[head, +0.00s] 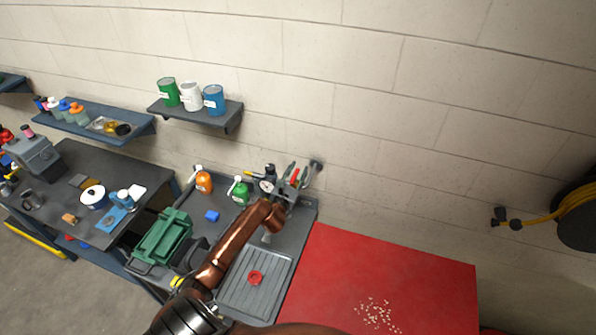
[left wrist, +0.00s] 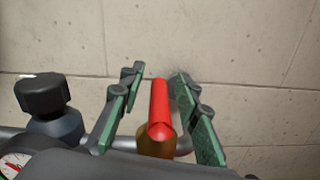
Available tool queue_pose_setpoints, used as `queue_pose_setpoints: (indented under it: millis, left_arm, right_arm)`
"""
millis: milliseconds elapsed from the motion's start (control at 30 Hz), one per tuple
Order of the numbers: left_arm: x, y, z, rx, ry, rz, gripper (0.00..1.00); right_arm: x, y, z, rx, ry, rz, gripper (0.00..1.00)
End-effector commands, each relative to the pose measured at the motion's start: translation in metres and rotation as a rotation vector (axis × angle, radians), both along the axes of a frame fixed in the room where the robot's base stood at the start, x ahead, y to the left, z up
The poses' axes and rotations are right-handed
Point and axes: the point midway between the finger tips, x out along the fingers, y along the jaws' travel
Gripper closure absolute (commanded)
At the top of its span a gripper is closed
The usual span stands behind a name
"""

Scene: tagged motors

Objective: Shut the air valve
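The air valve's red lever (head: 293,175) stands near the wall at the back of the grey bench. It also shows in the left wrist view (left wrist: 160,108), above a brass-coloured body (left wrist: 156,143) on a grey pipe. My left gripper (head: 292,182) is open at the valve. In the left wrist view its two green-padded fingers (left wrist: 160,80) stand on either side of the lever, with gaps on both sides. The lever points away from the wrist camera, towards the wall. My right gripper is not in view.
A pressure gauge (head: 267,186) and a black-knobbed regulator (left wrist: 50,107) sit just left of the valve. Green (head: 239,192) and orange (head: 204,182) bottles, a green toolbox (head: 164,238) and a ridged tray (head: 244,298) with a red handwheel (head: 256,278) are on the bench. A red surface (head: 420,280) lies right.

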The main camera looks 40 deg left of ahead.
Motion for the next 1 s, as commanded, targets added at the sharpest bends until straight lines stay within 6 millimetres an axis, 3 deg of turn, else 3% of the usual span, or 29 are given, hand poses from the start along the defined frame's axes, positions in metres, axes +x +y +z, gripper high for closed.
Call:
queue_pose_setpoints:
  millis: [267, 700, 1000]
  left_arm:
    - [-0.020, -0.006, -0.002, 0.001, 0.001, -0.001, 0.70]
    - [-0.100, -0.030, -0.001, 0.000, 0.001, -0.001, 0.70]
    - [-0.115, -0.035, 0.000, 0.000, 0.000, 0.000, 0.70]
  right_arm:
    - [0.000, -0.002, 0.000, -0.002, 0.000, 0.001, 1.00]
    - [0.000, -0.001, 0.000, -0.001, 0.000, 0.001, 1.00]
    - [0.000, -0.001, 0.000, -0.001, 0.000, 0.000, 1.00]
